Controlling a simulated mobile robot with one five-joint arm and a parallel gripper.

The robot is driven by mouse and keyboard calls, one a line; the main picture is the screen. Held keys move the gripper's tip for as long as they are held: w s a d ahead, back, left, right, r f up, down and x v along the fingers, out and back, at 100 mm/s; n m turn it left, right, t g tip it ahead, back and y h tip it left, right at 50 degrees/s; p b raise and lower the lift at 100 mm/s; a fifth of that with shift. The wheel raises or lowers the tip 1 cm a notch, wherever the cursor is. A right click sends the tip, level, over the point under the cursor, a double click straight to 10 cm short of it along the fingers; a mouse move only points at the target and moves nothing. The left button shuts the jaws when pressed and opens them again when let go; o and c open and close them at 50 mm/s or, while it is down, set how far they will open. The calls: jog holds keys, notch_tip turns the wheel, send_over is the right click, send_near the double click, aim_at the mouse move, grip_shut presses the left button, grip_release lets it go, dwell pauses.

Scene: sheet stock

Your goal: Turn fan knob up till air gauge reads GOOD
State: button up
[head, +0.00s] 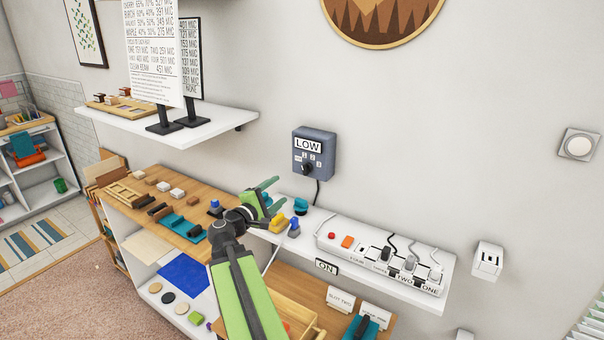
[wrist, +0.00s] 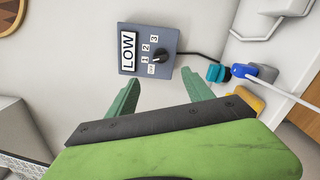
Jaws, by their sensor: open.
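The fan control box (head: 314,152) is a grey-blue box on the wall, with a black knob (head: 307,168) and the marks 1, 2 and 3. Its display reads LOW (head: 308,145). In the wrist view the box (wrist: 134,72) appears turned sideways, with the knob (wrist: 159,59) near the end of its number row. My gripper (head: 272,190) is open and empty, below and left of the box in the head view. In the wrist view its green fingers (wrist: 162,92) are spread apart, with the box beyond their tips. Neither finger touches the knob.
A white shelf (head: 340,262) below the box carries a power strip (head: 378,256), with teal, blue and yellow items at its left. A black cable (head: 317,192) hangs from the box. A wooden counter (head: 165,210) with small blocks lies left. The wall around the box is clear.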

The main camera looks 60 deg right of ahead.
aim_at(304, 171)
jog(key=d, duration=1.6)
jog(key=shift+d, duration=0.15)
